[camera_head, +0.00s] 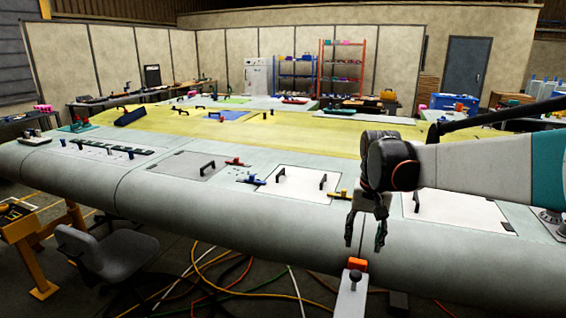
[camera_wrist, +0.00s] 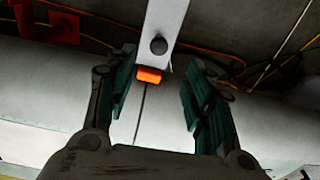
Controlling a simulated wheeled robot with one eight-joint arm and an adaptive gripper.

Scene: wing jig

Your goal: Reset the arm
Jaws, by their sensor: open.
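My gripper (camera_head: 366,230) is at the right in the head view, pointing down just in front of the wing's rounded front edge. In the wrist view my gripper (camera_wrist: 160,95) shows two dark fingers with green pads spread wide, with nothing held between them. My arm comes in from the right edge of the head view. Below the fingers is a grey bracket (camera_head: 350,298) with an orange-red block (camera_head: 357,264) at its top. In the wrist view the orange block (camera_wrist: 149,75) and the bracket (camera_wrist: 166,18) with a dark knob lie beyond the fingertips.
The long wing (camera_head: 215,215) fills the middle, with white panels (camera_head: 297,185) that have black handles. Small tools (camera_head: 252,180) lie between panels. A chair (camera_head: 105,252) and an orange stand (camera_head: 35,250) are at left. Cables (camera_head: 220,275) run over the floor. Shelves (camera_head: 340,65) stand far back.

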